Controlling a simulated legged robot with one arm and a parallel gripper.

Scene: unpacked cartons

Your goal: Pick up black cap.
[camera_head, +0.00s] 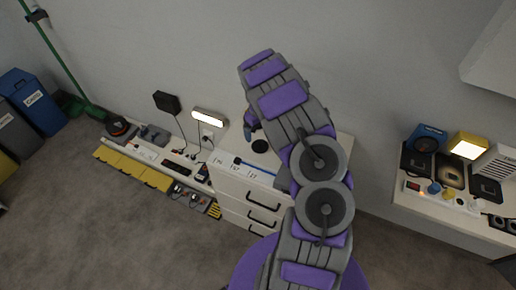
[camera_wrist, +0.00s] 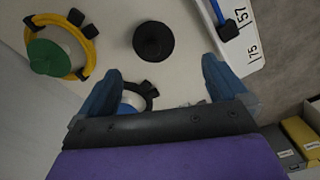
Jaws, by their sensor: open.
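The black cap is most likely the round black disc (camera_wrist: 153,41) lying on the white top in the wrist view, ahead of my gripper. In the head view a dark round piece (camera_head: 260,146) shows on the top of the white drawer cabinet (camera_head: 229,172), just left of my arm. My gripper (camera_wrist: 160,80) is open, its two blue fingers spread wide, with the disc beyond the fingertips and roughly centred between them. Nothing is held. In the head view my arm hides part of the cabinet top, and the fingertips are hard to make out.
A yellow ring with a green knob (camera_wrist: 48,56) lies left of the disc. A small black ring with blue (camera_wrist: 136,98) lies between the fingers. A blue and black tool (camera_wrist: 226,24) and a numbered white strip (camera_wrist: 243,38) are right. A wall rises behind the cabinet.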

